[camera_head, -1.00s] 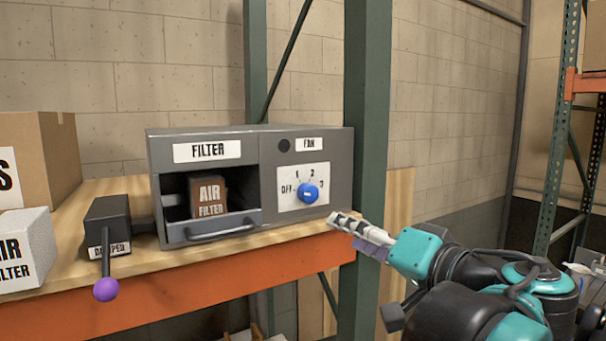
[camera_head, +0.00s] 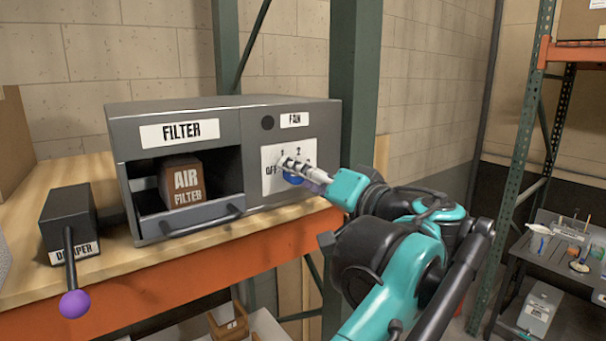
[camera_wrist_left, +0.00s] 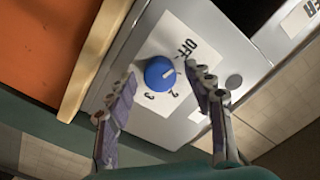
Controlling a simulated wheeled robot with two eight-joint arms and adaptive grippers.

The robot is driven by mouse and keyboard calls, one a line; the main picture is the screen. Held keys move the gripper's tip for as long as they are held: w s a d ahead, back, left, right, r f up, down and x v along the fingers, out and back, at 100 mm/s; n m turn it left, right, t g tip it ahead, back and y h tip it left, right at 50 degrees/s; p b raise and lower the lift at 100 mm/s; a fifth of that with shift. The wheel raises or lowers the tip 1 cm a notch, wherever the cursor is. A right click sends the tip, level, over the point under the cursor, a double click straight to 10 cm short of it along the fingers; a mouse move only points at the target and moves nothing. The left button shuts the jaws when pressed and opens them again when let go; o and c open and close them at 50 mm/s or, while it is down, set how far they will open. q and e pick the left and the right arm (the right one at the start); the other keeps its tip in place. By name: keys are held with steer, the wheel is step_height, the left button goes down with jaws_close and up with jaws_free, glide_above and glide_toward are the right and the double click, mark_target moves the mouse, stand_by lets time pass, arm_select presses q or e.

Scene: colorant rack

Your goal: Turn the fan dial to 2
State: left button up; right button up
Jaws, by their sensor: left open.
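The blue round fan dial (camera_head: 292,179) sits on a white label plate (camera_head: 270,156) on the right face of the grey filter box. In the left wrist view the dial (camera_wrist_left: 158,73) lies between the fingers of my left gripper (camera_wrist_left: 164,71), which is open with a gap on each side. The dial's white mark faces right there, between OFF and 2; the 1 is hidden behind a finger. In the head view my left gripper (camera_head: 292,167) is in front of the dial and covers part of it and of the numbers. My right gripper is not in view.
The filter box (camera_head: 175,112) stands on a wooden shelf with an orange beam (camera_head: 190,281). An open drawer with an air filter (camera_head: 181,182) is left of the dial. A damper lever with a purple knob (camera_head: 74,303) is at left. A green post (camera_head: 352,90) stands behind.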

arm_select(q)
steer(key=shift+s+d, duration=0.2)
steer(key=shift+w+a, duration=0.15)
steer(key=c, duration=1.2)
steer(key=shift+o, duration=0.2)
steer(key=shift+m, duration=0.4)
steer(key=shift+f+m+t+p, duration=0.15)
steer(key=shift+m+p, duration=0.45)
steer(key=shift+m, duration=4.25)
steer(key=shift+f+m+t+p, duration=0.15)
steer(key=shift+m+p, duration=0.45)
steer(key=shift+m, duration=4.25)
